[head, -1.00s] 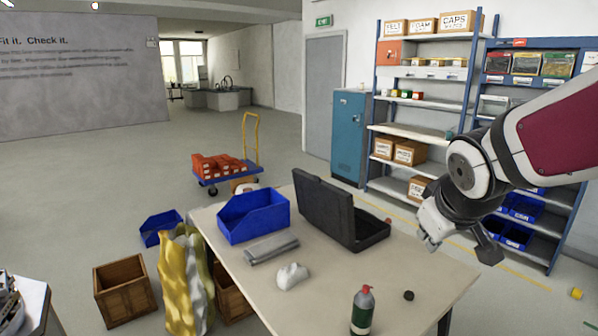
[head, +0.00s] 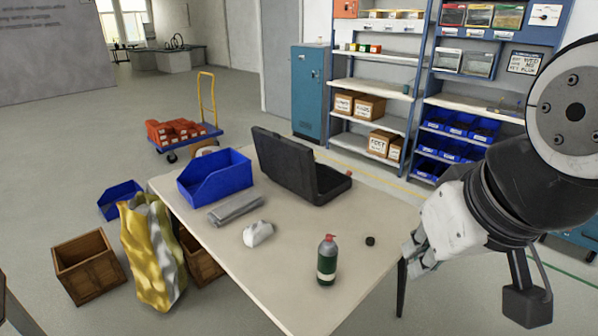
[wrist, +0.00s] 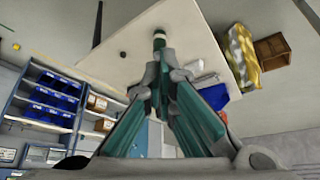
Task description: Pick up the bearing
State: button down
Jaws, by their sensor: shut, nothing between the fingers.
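A small dark round piece (head: 370,241), which looks like the bearing, lies on the pale table (head: 310,230) near its right edge. It shows as a small dark spot in the wrist view (wrist: 123,54). My gripper (head: 414,252) is just off the table's right edge, to the right of the piece and apart from it. In the wrist view its fingers (wrist: 166,66) are together and empty, pointing towards the table.
A green bottle with a red top (head: 327,260) stands left of the dark piece. A white lump (head: 257,233), a grey folded item (head: 235,209), a blue bin (head: 214,177) and an open black case (head: 300,170) are also on the table. Shelves (head: 375,95) stand behind.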

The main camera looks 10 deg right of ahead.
aim_at(370, 241)
jog(key=i+l, duration=0.15)
jog(key=l, duration=0.2)
jog(key=i+l, duration=0.15)
jog(key=l, duration=0.25)
jog(key=i+l, duration=0.1)
jog(key=l, duration=0.25)
jog(key=i+l, duration=0.15)
jog(key=l, duration=0.2)
jog(key=i+l, duration=0.15)
jog(key=l, duration=0.2)
jog(key=i+l, duration=0.15)
jog(key=l, duration=0.25)
jog(key=j+u, duration=0.05)
